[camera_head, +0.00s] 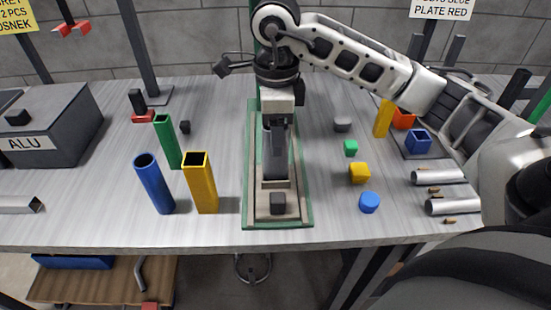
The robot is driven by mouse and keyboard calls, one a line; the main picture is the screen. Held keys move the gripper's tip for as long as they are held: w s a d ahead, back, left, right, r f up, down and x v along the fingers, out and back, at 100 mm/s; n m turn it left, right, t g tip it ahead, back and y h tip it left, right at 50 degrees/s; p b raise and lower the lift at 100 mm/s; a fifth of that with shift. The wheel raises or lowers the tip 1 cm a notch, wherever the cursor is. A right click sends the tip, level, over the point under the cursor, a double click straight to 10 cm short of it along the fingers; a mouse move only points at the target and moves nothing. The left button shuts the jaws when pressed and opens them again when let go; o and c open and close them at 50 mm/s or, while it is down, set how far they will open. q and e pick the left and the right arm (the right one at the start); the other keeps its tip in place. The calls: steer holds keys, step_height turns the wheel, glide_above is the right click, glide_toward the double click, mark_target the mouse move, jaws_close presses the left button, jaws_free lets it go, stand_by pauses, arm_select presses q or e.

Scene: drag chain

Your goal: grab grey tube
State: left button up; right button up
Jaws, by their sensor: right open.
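A grey tube (275,163) stands upright on a wooden board with a green edge (248,212) in the middle of the table. My right gripper (279,125) points down at the tube's upper end, with its open fingers in front of or around it. I cannot tell whether they touch it. The gripper hides part of the tube's top. My left gripper is out of view.
Blue (154,184), yellow (201,184) and green (167,142) tubes stand left of the board. A small dark cube (278,202) sits at its front. Small coloured blocks and silver tubes (440,177) lie to the right. A grey ALU box (62,120) is at left.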

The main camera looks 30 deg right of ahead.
step_height(320, 180, down, 3)
steer(key=shift+r+b, duration=0.2)
steer(key=shift+b, duration=0.3)
steer(key=c, duration=1.1)
steer(key=shift+c, duration=0.2)
steer(key=shift+r, duration=0.1)
